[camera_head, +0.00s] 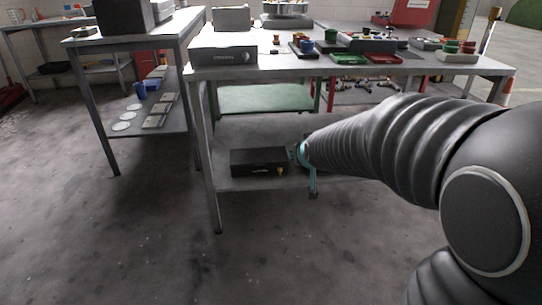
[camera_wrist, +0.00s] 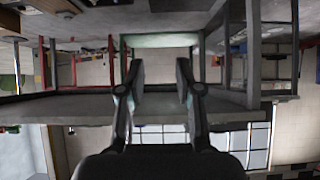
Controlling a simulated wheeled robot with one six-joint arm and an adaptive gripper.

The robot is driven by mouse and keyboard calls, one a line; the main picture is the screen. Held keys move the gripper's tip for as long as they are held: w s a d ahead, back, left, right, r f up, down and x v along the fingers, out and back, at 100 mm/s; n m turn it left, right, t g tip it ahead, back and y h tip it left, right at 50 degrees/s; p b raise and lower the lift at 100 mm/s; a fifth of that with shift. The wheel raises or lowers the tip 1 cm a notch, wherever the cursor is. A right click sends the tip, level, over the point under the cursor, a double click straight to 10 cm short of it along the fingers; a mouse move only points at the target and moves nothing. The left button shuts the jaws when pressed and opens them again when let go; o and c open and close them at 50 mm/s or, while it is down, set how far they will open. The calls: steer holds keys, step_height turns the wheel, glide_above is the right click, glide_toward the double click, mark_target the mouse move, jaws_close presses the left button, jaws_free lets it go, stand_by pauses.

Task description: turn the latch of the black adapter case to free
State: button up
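The black adapter case (camera_head: 258,160) lies on the lower shelf of the middle workbench in the head view, with its front face towards me. A small brass-coloured latch (camera_head: 280,171) shows at the right of that face; its exact turn is too small to tell. My arm reaches in from the right and its far end is just right of the case, hiding most of my gripper there. In the wrist view my gripper (camera_wrist: 160,80) is open, with nothing between its fingers. I cannot make out the case or latch in the wrist view.
The workbench top (camera_head: 350,67) above carries a grey box (camera_head: 224,55), red and green trays and small parts. A bench leg (camera_head: 207,155) stands left of the case. Another bench (camera_head: 140,42) is further left. The floor in front is clear.

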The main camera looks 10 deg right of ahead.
mark_target(281, 179)
steer(key=w+f+t+b, duration=0.3)
steer(key=w+f+t, duration=0.2)
steer(key=w+f, duration=1.6)
step_height(281, 179, down, 13)
steer(key=t, duration=0.3)
steer(key=w+b, duration=0.1)
steer(key=w, duration=1.2)
steer(key=shift+w+f, duration=0.1)
steer(key=shift+w, duration=0.15)
jaws_close()
